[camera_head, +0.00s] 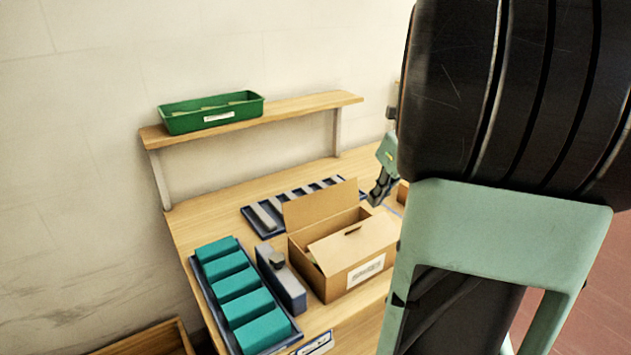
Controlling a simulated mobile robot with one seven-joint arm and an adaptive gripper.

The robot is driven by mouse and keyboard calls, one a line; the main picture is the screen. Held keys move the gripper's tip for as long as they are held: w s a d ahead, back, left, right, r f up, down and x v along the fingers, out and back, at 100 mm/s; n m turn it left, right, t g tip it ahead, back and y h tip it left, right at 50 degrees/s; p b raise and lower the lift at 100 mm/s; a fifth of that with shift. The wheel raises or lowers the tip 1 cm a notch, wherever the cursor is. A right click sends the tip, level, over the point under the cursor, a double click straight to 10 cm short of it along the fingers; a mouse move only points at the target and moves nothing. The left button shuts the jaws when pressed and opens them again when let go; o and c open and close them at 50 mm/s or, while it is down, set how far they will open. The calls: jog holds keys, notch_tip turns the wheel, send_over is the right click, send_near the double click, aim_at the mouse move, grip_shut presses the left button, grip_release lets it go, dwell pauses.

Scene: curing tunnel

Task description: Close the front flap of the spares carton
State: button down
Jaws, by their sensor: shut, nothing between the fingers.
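The spares carton (337,288) is an open brown cardboard box on the bench, with a white label on its front wall. Its back flap (320,206) stands up. Its front flap (358,244), with a dark slot near its free edge, leans inward over part of the opening; a gap remains between the two flaps. I cannot tell how flat the front flap lies. My gripper (379,193), green with dark fingers, is shut and empty, just right of the back flap and apart from the front flap. My arm hides the right side of the bench.
A blue tray of teal blocks (241,293) and a grey-blue device (283,281) stand left of the carton. A slotted dark tray (265,220) lies behind it. A shelf (290,107) with a green bin (211,112) spans the back.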

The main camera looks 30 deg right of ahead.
aim_at(354, 228)
jog(key=x, duration=1)
jog(key=shift+w+f, duration=0.15)
jog(key=shift+f, duration=0.1)
jog(key=shift+w+r+p, duration=0.1)
jog(key=shift+r+p, duration=0.1)
jog(key=shift+p, duration=0.2)
jog(key=shift+w+a+g+p, duration=0.1)
jog(key=shift+w+g+p, duration=0.25)
jog(key=shift+p, duration=0.85)
jog(key=w+f+g+p, duration=0.1)
jog(key=g+p, duration=0.1)
jog(key=p, duration=0.3)
jog(key=shift+w+f, duration=0.3)
jog(key=shift+f, duration=0.25)
jog(key=shift+w+f, duration=0.35)
jog(key=shift+f, duration=0.15)
jog(key=shift+s+r, duration=0.1)
jog(key=shift+s, duration=0.05)
jog(key=shift+s+r, duration=0.4)
jog(key=shift+s, duration=0.25)
